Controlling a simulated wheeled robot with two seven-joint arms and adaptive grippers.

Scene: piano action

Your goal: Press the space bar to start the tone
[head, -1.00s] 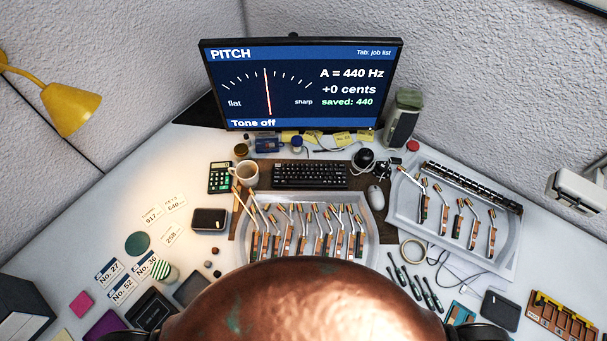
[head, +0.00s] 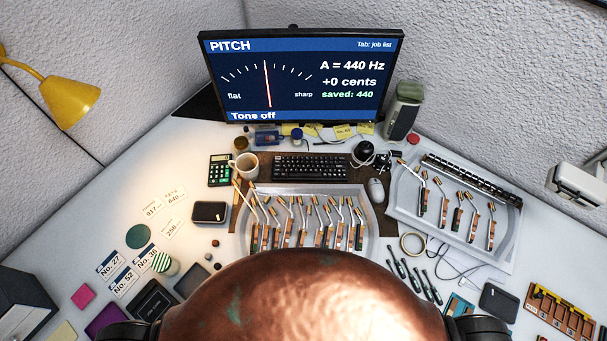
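The black keyboard (head: 310,168) lies on a brown desk mat below the monitor, its keys facing me. Its space bar is along the near edge and too small to make out clearly. The monitor (head: 300,75) shows PITCH, A = 440 Hz, +0 cents, saved: 440 and "Tone off", with the needle near the middle of its dial. Neither gripper shows in the head view. A large copper-coloured rounded surface fills the bottom middle and hides what is behind it.
A tray of hammer parts (head: 373,240) stands just in front of the keyboard. A mug (head: 244,166) and calculator (head: 220,170) are left of it; a mouse (head: 376,190) is right. A second tray (head: 405,205) stands further right. A yellow lamp (head: 70,102) is at far left.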

